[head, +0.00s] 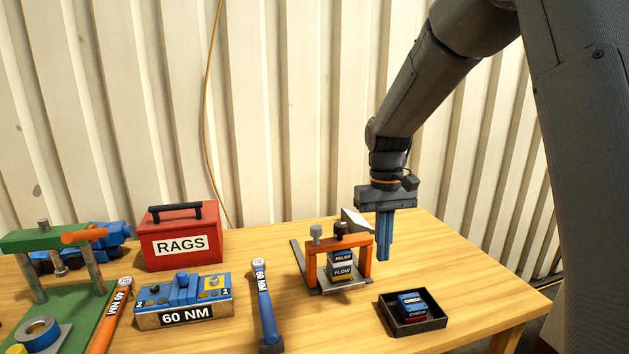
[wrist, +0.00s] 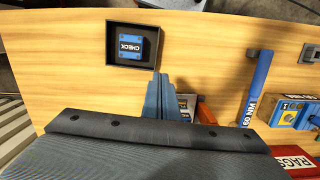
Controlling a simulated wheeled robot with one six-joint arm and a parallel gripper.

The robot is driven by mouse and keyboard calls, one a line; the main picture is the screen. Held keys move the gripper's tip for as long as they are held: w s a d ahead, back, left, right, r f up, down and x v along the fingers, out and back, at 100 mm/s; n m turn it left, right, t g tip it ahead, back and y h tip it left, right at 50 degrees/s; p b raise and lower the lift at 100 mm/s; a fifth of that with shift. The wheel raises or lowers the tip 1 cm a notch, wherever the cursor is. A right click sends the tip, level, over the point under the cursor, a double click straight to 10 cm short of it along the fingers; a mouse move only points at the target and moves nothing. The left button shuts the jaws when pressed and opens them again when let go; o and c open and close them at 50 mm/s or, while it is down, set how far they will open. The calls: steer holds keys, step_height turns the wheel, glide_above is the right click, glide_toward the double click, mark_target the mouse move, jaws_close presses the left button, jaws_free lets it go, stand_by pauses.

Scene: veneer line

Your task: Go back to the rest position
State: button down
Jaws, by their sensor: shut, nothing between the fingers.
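My gripper (head: 384,238) points down above the table, with its blue fingers together and nothing between them. In the head view it is just right of the orange frame (head: 366,262) and behind the black tray (head: 416,327). The blue fingers also show in the wrist view (wrist: 163,95), beside the tray (wrist: 110,45). A block labelled CHECK (head: 412,304) lies in the tray; its blue top shows in the wrist view (wrist: 131,44). Blocks labelled RELIEF (head: 341,259) and FLOW (head: 342,272) are stacked inside the orange frame.
A blue-handled wrench-like tool (head: 265,305), a 60 NM box (head: 183,314), a red RAGS box (head: 181,238), an orange-handled tool (head: 112,310) and a green press (head: 45,240) stand to the left. The table's right end (head: 480,295) is clear. A corrugated wall (head: 290,120) stands behind.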

steer(key=s+d+f+m+t, duration=0.1)
steer(key=s+d+f, duration=0.1)
steer(key=s, duration=0.8)
steer(key=s+d+f+m+t, duration=0.1)
steer(key=s+d+f, duration=0.1)
steer(key=s+f, duration=0.3)
steer(key=s, duration=0.4)
steer(key=shift+s, duration=0.35)
